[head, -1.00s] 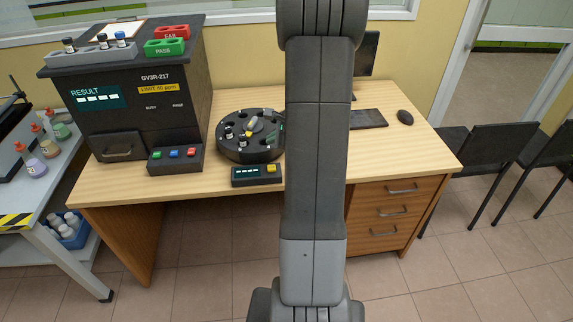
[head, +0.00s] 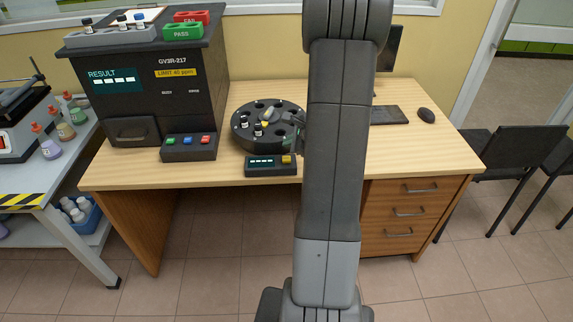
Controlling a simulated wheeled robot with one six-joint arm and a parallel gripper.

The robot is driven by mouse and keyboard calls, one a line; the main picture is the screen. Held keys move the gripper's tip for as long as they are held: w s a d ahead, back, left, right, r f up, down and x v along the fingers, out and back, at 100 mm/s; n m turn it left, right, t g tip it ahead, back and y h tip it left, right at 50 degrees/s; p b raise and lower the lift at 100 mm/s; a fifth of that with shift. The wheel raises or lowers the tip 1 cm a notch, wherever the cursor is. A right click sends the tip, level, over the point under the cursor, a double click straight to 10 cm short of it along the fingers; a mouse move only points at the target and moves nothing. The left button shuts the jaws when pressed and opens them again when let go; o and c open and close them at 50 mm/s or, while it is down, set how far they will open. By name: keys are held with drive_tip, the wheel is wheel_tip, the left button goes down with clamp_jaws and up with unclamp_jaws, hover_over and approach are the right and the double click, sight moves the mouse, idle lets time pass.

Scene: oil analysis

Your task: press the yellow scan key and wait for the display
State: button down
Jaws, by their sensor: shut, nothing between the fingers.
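The yellow key (head: 286,160) sits at the right end of a small black scan box (head: 271,172) at the desk's front edge. The box's small display (head: 261,162) shows only pale dashes. My gripper (head: 293,146) is mostly hidden behind my upright arm; a small grey part shows at the arm's left side, just above and behind the yellow key. It is shut and holds nothing. I see a gap between it and the key, but cannot tell its height. The black analyser (head: 150,105) has a RESULT display (head: 113,81) showing dashes.
A round black carousel (head: 248,142) with a few vials stands behind the scan box. A black box with green, blue and red buttons (head: 188,148) stands to its left. FAIL (head: 191,17) and PASS (head: 183,32) trays sit on the analyser. A keyboard (head: 390,115) and mouse (head: 426,115) are at right.

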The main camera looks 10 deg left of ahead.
sight(289, 160)
drive_tip(key=shift+f+b, duration=1.1)
drive_tip(key=shift+f, duration=0.6)
idle(0.6)
drive_tip(key=shift+f+b, duration=0.4)
drive_tip(key=shift+f+b, duration=0.5)
drive_tip(key=shift+f, duration=0.05)
idle(0.6)
drive_tip(key=shift+r, duration=0.1)
drive_tip(key=shift+r+p, duration=0.75)
drive_tip(key=shift+r, duration=0.15)
wheel_tip(289, 160, up, 5)
drive_tip(key=p, duration=0.4)
